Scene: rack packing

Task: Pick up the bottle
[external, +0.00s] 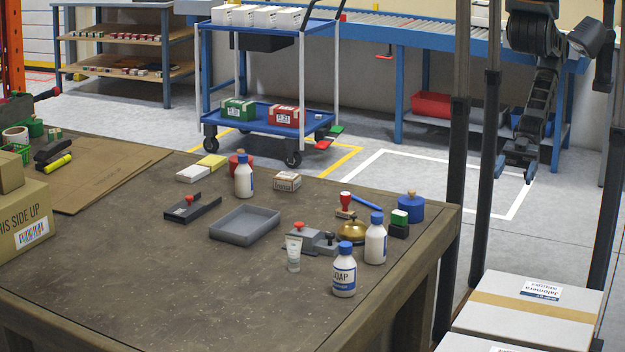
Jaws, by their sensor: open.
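Three white bottles with blue caps stand upright on the brown worktable (130,290). The nearest bottle (344,276) has a blue label with partly readable lettering. A second bottle (376,244) stands just behind it to the right. A third bottle (244,180) stands farther back, near the far edge. Which bottle the task means cannot be told. My gripper (515,172) hangs at the upper right, beyond the table's right edge, open and empty. It is well apart from all the bottles.
Near the bottles are a small tube (293,253), a brass bell (353,233), a grey tray (245,225), a red-handled stamp (345,203) and a blue jar (411,207). Dark posts (458,150) stand between the table and my arm. White boxes (530,310) are at lower right.

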